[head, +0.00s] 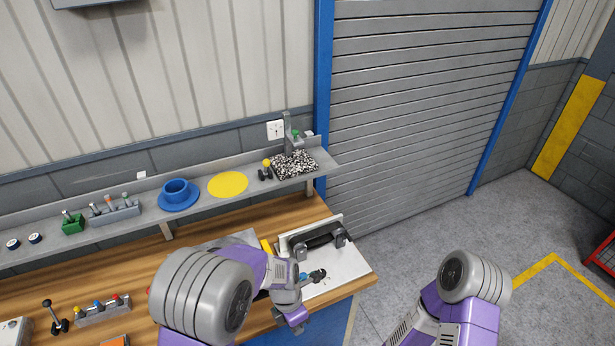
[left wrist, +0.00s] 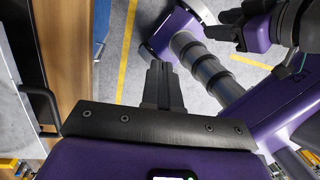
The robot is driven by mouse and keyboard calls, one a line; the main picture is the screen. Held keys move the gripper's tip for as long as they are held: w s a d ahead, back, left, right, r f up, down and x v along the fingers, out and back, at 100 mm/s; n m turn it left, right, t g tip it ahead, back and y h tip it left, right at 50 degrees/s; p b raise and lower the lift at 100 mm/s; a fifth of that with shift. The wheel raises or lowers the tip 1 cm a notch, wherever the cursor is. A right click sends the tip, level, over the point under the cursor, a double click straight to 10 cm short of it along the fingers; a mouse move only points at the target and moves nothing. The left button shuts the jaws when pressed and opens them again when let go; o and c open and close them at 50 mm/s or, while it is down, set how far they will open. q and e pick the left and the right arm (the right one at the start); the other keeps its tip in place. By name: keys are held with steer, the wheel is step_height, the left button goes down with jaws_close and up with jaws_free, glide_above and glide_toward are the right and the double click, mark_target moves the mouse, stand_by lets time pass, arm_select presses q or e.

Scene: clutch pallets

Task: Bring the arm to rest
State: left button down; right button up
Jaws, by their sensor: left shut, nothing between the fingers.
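My left gripper (left wrist: 160,68) is shut and empty in the left wrist view, its dark fingers pressed together above the grey floor. In the head view my left arm reaches in from the bottom over the wooden bench (head: 215,222). Its purple and grey wrist is at the bench's front edge, by the white board; the fingers are hard to make out there. My right arm shows at the lower right of the head view, over the floor, with its gripper out of the frame. Dark parts at the upper right of the left wrist view may be my right gripper, but its state is unclear.
The white board (head: 345,262) carries a black-handled fixture (head: 318,240). The shelf behind holds a blue flanged part (head: 178,194), a yellow disc (head: 228,184) and a speckled block (head: 295,165). Small parts stand at the left. Floor right of the bench is clear before the shutter (head: 420,90).

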arm_select(q)
steer(key=s+a+f+m+b, duration=0.2)
steer(key=f+m+b, duration=0.3)
steer(key=f, duration=0.6)
steer(key=s+a+f+m+t+h+b, duration=0.1)
steer(key=s+f+m+b, duration=0.3)
steer(key=f+m, duration=0.5)
steer(key=s+a+f+m+t+h+b, duration=0.1)
steer(key=s+a+f+m+b, duration=0.3)
steer(key=f, duration=1)
steer(key=m+b, duration=0.3)
steer(key=b, duration=0.1)
steer(key=shift+m, duration=0.3)
arm_select(e)
step_height(320, 180, down, 18)
steer(key=w, duration=0.1)
